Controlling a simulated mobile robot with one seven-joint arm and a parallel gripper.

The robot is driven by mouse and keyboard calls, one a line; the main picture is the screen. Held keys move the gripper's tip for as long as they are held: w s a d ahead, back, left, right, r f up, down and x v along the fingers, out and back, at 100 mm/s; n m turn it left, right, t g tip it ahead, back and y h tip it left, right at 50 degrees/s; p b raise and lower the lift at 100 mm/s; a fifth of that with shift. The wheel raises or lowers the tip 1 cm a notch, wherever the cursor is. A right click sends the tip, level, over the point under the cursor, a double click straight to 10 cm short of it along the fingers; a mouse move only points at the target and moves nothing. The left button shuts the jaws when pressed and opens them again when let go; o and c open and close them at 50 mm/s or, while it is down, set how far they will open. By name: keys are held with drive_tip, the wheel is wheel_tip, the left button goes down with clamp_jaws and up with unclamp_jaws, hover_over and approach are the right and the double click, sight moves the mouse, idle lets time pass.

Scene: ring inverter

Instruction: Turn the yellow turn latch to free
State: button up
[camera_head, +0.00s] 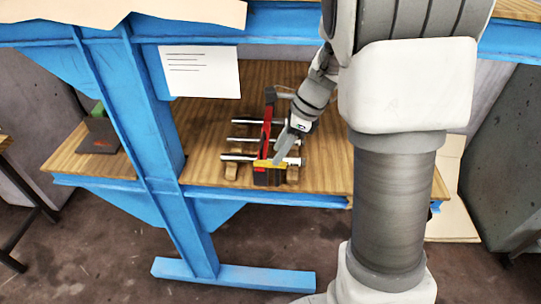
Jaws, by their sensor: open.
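The yellow turn latch (266,164) lies across the top of a dark block (266,178) near the front edge of the wooden shelf. A red upright bar (267,122) rises just behind it. My gripper (280,152) comes down from the upper right, with its fingers right by the latch's right side. The gripper is open. At this size I cannot tell whether the fingers touch or straddle the latch. My arm hides part of the shelf to the right.
Several silver rods (240,140) lie on wooden supports beside the block, close to my gripper. A blue frame post (155,100) and a white paper sheet (199,71) stand to the left. The wooden shelf (210,115) is bare left of the rods.

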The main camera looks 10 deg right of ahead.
sight(267, 162)
drive_tip(key=shift+w+a+f, duration=0.25)
drive_tip(key=shift+a+f, duration=0.55)
drive_tip(key=shift+a, duration=0.1)
drive_tip(key=shift+w+a+f+b, duration=0.2)
drive_tip(key=shift+f+b, duration=0.15)
drive_tip(key=shift+f, duration=0.25)
clamp_jaws()
